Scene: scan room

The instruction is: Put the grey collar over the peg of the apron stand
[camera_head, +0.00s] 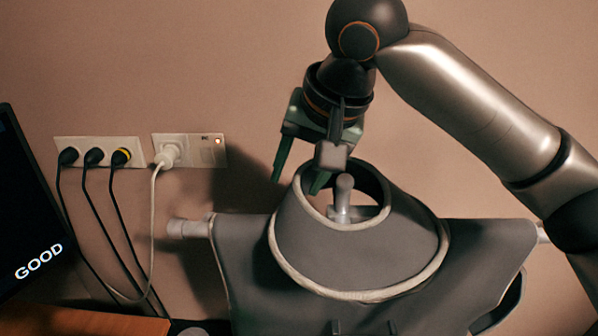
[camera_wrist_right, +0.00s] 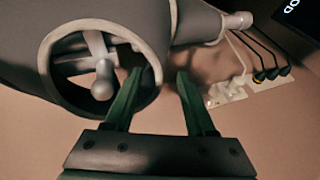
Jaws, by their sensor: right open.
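The grey collar (camera_head: 345,255) with a pale trim sits over the top of the apron stand, above a grey apron (camera_head: 480,255). The stand's pale peg (camera_head: 343,195) stands up inside the collar's opening; it also shows inside the ring in the right wrist view (camera_wrist_right: 103,82). My right gripper (camera_head: 298,176) is open at the collar's left rear rim. One green finger reaches into the opening and the other is outside, with the collar's wall (camera_wrist_right: 158,65) between them in the right wrist view. My left gripper is not in view.
Pale crossbar ends (camera_head: 188,228) stick out at the apron's shoulders. Wall sockets (camera_head: 105,152) with several plugs and hanging cables are at the left. A dark monitor (camera_head: 22,215) reading "GOOD" stands at the left edge. The wall is close behind the stand.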

